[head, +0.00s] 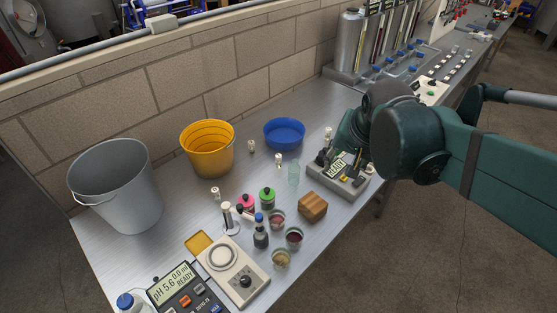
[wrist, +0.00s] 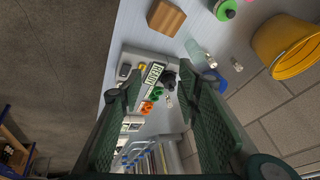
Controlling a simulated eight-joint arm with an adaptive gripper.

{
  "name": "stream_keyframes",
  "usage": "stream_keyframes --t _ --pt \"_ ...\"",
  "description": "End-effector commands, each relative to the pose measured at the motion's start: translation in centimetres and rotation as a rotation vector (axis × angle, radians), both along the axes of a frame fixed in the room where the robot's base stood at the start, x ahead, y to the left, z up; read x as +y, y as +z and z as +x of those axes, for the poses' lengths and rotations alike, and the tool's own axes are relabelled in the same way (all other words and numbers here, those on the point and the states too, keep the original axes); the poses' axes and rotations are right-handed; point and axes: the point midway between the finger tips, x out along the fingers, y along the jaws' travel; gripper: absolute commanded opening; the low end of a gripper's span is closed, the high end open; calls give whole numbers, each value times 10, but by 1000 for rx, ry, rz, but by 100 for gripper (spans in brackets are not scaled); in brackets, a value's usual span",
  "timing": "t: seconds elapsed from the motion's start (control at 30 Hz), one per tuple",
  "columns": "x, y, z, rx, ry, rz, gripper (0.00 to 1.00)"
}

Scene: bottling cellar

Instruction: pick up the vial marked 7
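Several small, pale-topped vials stand on the bench; I cannot read a 7 on any of them. In the head view, one vial (head: 327,133) is beside the grey meter, one (head: 278,160) is near the blue basin, one (head: 251,146) is right of the yellow bucket, and one (head: 215,193) is in front of it. The wrist view shows a small vial (wrist: 168,101) between my finger lines, below and apart from them, and another vial (wrist: 236,64) to the right. My gripper (wrist: 160,88) is open and empty. In the head view my arm largely hides it.
The grey meter (head: 352,183) lies below my gripper. A clear glass (head: 293,174), wooden block (head: 313,206), blue basin (head: 284,134), yellow bucket (head: 207,148) and grey bucket (head: 118,185) stand around. Bottles and cups crowd the front. Bare bench shows between the buckets.

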Motion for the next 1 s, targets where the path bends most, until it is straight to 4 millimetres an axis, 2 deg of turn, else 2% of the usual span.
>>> stream_keyframes --t 0.57,1.0 --pt "34 -4 78 122 -236 104 33" --pt "63 -25 135 210 -428 160 33"
